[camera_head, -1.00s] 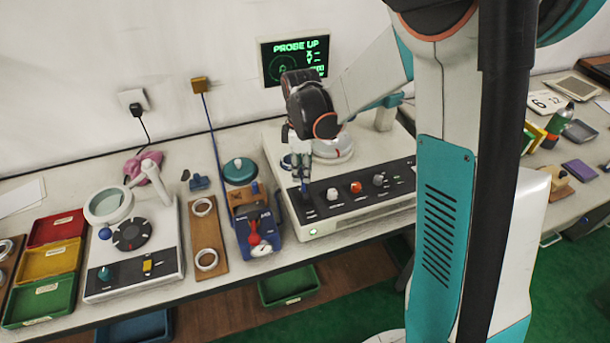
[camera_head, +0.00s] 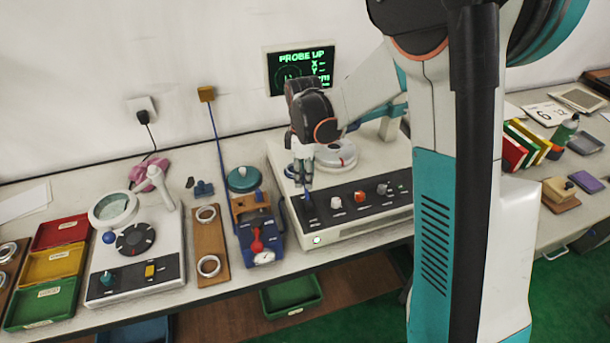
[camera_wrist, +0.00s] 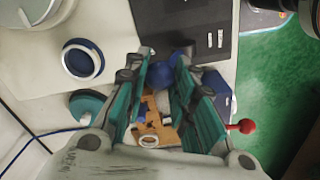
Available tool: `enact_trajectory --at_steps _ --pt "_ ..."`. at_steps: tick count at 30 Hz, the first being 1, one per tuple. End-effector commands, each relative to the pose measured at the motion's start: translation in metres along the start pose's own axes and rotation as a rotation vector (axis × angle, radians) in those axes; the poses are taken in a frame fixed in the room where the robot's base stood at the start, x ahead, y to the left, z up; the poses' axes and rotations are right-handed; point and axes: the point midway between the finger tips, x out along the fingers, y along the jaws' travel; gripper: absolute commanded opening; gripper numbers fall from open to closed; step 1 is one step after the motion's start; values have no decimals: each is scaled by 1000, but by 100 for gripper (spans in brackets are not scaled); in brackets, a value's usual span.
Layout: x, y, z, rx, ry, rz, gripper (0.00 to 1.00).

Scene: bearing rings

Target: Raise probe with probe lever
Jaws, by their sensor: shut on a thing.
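The probe machine (camera_head: 360,222) is a white box with a dark front panel and a round stage on top. Its probe lever (camera_head: 308,198) shows blue at the left end of that panel, just under my fingertips. My gripper (camera_head: 303,180) points down there from above. In the wrist view, a blue knob (camera_wrist: 163,73) sits between the two teal finger pads of my gripper (camera_wrist: 166,72), which are shut on it. The fingers hide part of the lever. The wall screen (camera_head: 299,68) reads "PROBE UP" in green.
Left of the machine stand a blue fixture with a red lever and dial (camera_head: 259,240), a brown board with rings (camera_head: 209,245) and a magnifier station (camera_head: 135,250). Red, yellow and green trays (camera_head: 40,303) lie far left. A green bin (camera_head: 291,296) is below the bench edge.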

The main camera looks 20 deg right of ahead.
Motion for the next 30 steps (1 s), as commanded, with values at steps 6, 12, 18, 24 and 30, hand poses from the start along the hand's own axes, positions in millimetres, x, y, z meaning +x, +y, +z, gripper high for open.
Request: enact_trajectory --at_steps 6,12,18,24,30 --pt "1 10 -2 2 6 23 45" --pt "1 8 -2 1 7 21 45" --pt "0 7 -2 1 7 20 45" --pt "0 7 -2 1 7 19 45" --pt "-5 6 -2 1 7 18 45"
